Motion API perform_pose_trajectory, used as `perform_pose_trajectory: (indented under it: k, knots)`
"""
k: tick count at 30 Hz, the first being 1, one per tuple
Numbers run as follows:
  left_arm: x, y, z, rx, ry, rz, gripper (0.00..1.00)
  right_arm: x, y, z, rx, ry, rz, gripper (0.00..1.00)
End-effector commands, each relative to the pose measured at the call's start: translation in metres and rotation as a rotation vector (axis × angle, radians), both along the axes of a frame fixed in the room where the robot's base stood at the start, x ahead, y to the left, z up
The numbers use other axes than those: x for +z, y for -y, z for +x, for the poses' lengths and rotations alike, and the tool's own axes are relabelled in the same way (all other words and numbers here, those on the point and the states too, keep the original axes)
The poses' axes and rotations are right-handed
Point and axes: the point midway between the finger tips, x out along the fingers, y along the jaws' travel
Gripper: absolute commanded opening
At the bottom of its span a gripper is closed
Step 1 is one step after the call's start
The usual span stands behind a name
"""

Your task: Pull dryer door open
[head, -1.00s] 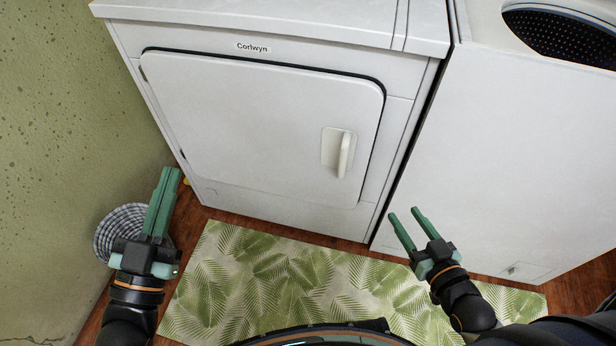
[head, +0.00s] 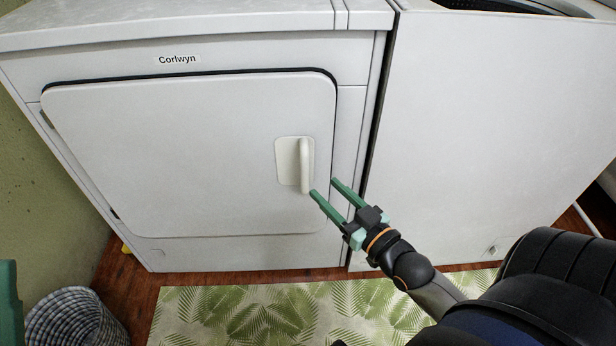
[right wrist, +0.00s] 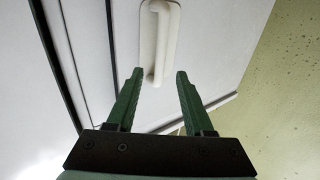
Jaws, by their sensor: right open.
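The white dryer (head: 352,120) stands in front of me with its door (head: 190,150) shut. The door's upright white handle (head: 304,165) is at the door's right side, on a cream plate. My right gripper (head: 323,186) is open and empty, its green fingertips just below and right of the handle in the head view. In the right wrist view the handle (right wrist: 161,45) lies just beyond the open fingertips (right wrist: 160,74), roughly between them. I cannot tell if a finger touches it. My left gripper shows only as a green piece (head: 9,305) at the left edge; its jaw state is hidden.
A white washer (head: 490,130) stands close at the dryer's right. A checked basket (head: 75,318) sits on the floor at the lower left, by the green wall (head: 35,160). A leaf-patterned mat (head: 250,312) lies on the wooden floor before the dryer.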

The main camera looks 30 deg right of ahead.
Motion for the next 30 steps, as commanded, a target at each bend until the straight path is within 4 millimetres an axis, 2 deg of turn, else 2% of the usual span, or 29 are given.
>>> perform_pose_trajectory:
  k: [6,13,18,26,30]
  knots:
    - [-0.016,0.001,0.001,0.004,-0.005,0.009,0.00,-0.002,-0.001,0.037,-0.001,0.003,0.001,0.52]
    - [-0.025,0.003,0.001,0.008,-0.005,0.021,0.00,-0.002,-0.003,0.062,0.000,0.001,0.002,0.52]
    - [-0.027,0.003,0.002,0.011,-0.010,0.024,0.00,-0.001,-0.003,0.070,0.000,-0.001,0.002,0.52]
    - [-0.027,0.004,0.002,0.010,-0.011,0.024,0.00,-0.001,-0.003,0.071,0.000,-0.002,0.001,0.52]
    - [-0.027,0.004,0.002,0.009,-0.011,0.021,0.00,-0.001,-0.003,0.071,0.000,-0.002,0.001,0.40]
